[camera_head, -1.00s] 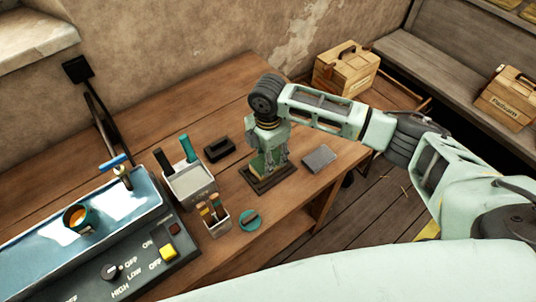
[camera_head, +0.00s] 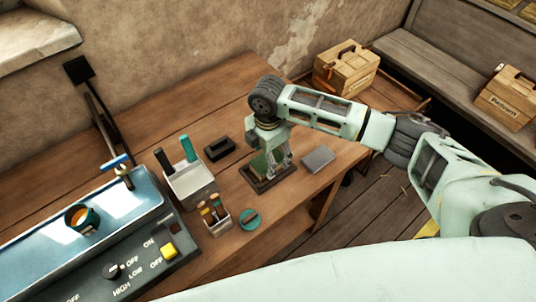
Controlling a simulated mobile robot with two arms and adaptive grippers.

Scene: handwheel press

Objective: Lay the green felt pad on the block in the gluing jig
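The gluing jig is a dark tray-like base (camera_head: 259,187) on the wooden bench, near its front edge. My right gripper (camera_head: 273,163) points down right over the jig, its fingers low at the block. Green surface, which looks like the felt pad (camera_head: 258,166), shows beside and between the fingers. The fingers hide most of the block, and I cannot tell whether they touch the pad or whether it lies flat. My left gripper is not in view.
A grey flat block (camera_head: 318,158) lies right of the jig. A black tray (camera_head: 219,149), a white holder with handled tools (camera_head: 190,185), a brush cup (camera_head: 215,222) and a round teal tin (camera_head: 250,218) stand left. A blue water bath (camera_head: 118,208) is at far left.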

